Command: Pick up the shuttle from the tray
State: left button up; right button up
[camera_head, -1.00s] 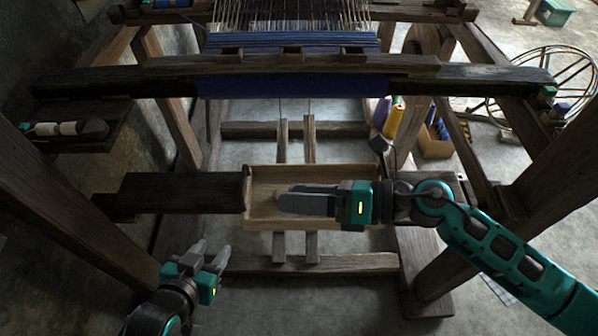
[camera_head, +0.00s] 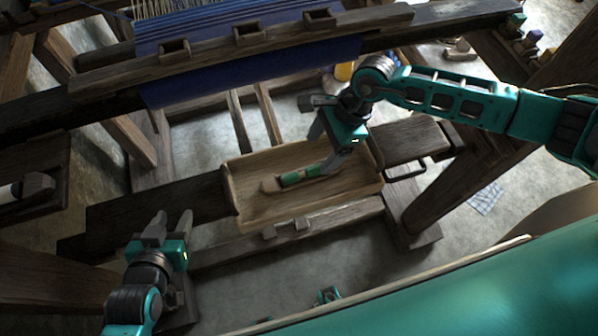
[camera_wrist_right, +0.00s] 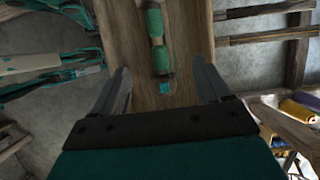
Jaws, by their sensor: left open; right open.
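The shuttle (camera_head: 272,185) is a slim wooden piece with green thread. My right gripper (camera_head: 326,150) is open and points down over the tray by the shuttle's right end. In the right wrist view, the green-wound shuttle (camera_wrist_right: 154,22) runs between the open fingers (camera_wrist_right: 160,70), with nothing gripped. The gap between fingertips and shuttle is hard to judge. My left gripper (camera_head: 170,224) is open and empty, in front of the dark board left of the tray.
The loom's dark beam and blue cloth (camera_head: 240,45) stand behind the tray. A dark bench block (camera_head: 408,141) adjoins the tray's right side. A dark side shelf (camera_head: 40,165) at far left holds a pale roll. A wooden rail (camera_head: 290,240) runs in front of the tray.

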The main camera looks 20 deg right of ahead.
aim_at(304, 173)
jog(key=x, duration=0.3)
jog(key=shift+a+f, duration=0.15)
jog(key=shift+f, duration=0.05)
jog(key=x, duration=0.4)
jog(key=shift+s+a, duration=0.25)
jog(key=shift+a+f, duration=0.2)
jog(key=shift+f, duration=0.35)
jog(key=shift+c, duration=0.3)
jog(key=shift+r, duration=0.1)
jog(key=c, duration=1.2)
jog(key=shift+o, duration=0.2)
